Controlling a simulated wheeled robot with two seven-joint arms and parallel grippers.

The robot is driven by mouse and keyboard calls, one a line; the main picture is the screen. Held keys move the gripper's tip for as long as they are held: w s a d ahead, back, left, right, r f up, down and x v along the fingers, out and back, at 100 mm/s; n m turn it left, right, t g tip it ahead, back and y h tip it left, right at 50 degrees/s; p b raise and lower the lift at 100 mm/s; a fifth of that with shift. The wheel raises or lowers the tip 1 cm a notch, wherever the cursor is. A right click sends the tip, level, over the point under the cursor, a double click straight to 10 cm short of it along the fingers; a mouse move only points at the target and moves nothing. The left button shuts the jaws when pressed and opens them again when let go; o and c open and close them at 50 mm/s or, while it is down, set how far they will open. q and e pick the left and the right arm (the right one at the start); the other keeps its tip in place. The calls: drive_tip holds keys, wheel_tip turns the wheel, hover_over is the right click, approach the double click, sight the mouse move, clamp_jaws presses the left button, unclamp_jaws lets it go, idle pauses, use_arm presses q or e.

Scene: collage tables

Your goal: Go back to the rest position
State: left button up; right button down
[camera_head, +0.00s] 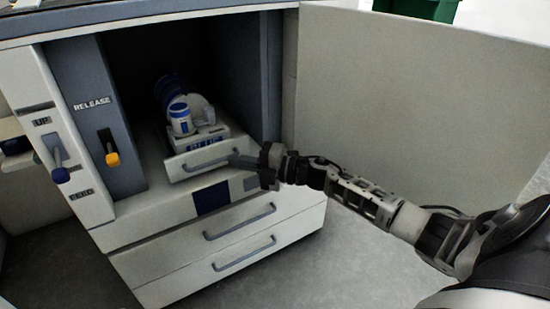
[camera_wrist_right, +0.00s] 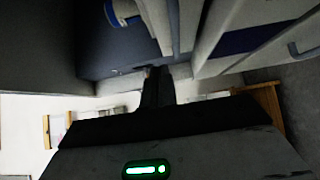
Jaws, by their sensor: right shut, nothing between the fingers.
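My right gripper (camera_head: 238,159) reaches in from the right, its fingers together with nothing between them. The fingertips are at the right end of the handle of a small white drawer (camera_head: 182,169); I cannot tell whether they touch it. In the right wrist view the shut fingers (camera_wrist_right: 157,74) point toward a dark blue surface. The drawer sits pulled out in the open cabinet and holds a blue-and-white container (camera_head: 181,118) and other blue and white items, partly hidden by one another. My left gripper is not in view.
A cabinet door (camera_head: 415,105) stands open behind my right arm. Two closed drawers with grey handles (camera_head: 240,222) are below. The floor at lower right looks clear.

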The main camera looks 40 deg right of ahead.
use_arm(q)
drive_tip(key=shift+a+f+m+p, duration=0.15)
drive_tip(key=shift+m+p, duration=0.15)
drive_tip(key=shift+p, duration=0.2)
use_arm(e)
drive_tip(key=v, duration=0.6)
drive_tip(key=shift+s, duration=0.2)
